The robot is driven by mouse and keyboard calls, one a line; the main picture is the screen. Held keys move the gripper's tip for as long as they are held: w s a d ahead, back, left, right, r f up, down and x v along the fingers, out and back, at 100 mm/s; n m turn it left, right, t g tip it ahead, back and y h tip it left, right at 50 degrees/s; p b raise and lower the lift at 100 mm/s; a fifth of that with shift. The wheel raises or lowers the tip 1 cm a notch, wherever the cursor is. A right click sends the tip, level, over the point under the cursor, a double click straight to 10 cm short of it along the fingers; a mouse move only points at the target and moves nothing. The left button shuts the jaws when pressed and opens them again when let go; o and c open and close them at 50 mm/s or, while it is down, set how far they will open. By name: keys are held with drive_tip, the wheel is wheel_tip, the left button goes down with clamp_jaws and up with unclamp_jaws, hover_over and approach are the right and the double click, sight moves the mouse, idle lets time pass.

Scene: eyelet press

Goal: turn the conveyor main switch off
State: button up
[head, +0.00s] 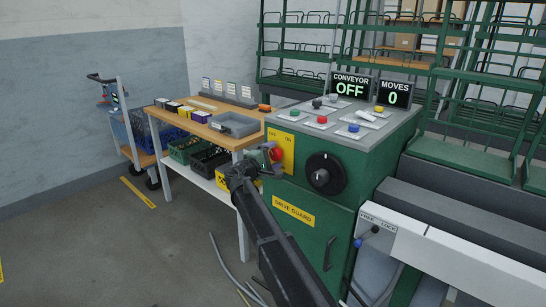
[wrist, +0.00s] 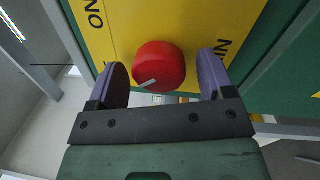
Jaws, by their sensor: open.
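The conveyor main switch is a red round knob (head: 277,154) on a yellow plate (head: 288,158) on the green machine's left side. In the wrist view the knob (wrist: 160,66) has a white mark at its lower left. My gripper (wrist: 163,72) is open, with one purple-grey finger on each side of the knob and visible gaps to both. In the head view my gripper (head: 258,165) is at the knob and partly covers the plate.
A black dial (head: 325,174) sits right of the plate, with several coloured buttons on the panel above. A wooden table (head: 205,122) with a grey tray (head: 234,125) and bins stands left. A moves display (head: 394,94) reads 0. Open floor lies at the lower left.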

drive_tip(key=b+v, duration=0.1)
drive_tip(key=v, duration=1)
drive_tip(key=shift+w, duration=0.1)
drive_tip(key=s+d+f+m+g+y, duration=0.6)
drive_tip(key=s+d+f+g, duration=0.4)
drive_tip(key=s+d+f, duration=0.55)
drive_tip(key=s+d+f+m+g+y, duration=0.3)
drive_tip(key=s+d+m+g+y, duration=0.3)
drive_tip(key=s+d, duration=1.15)
wheel_tip(320, 180, up, 29)
drive_tip(key=s+a+m+p, duration=0.1)
drive_tip(key=p, duration=2.8)
drive_tip(key=shift+t+h, duration=0.3)
drive_tip(key=shift+t, duration=0.1)
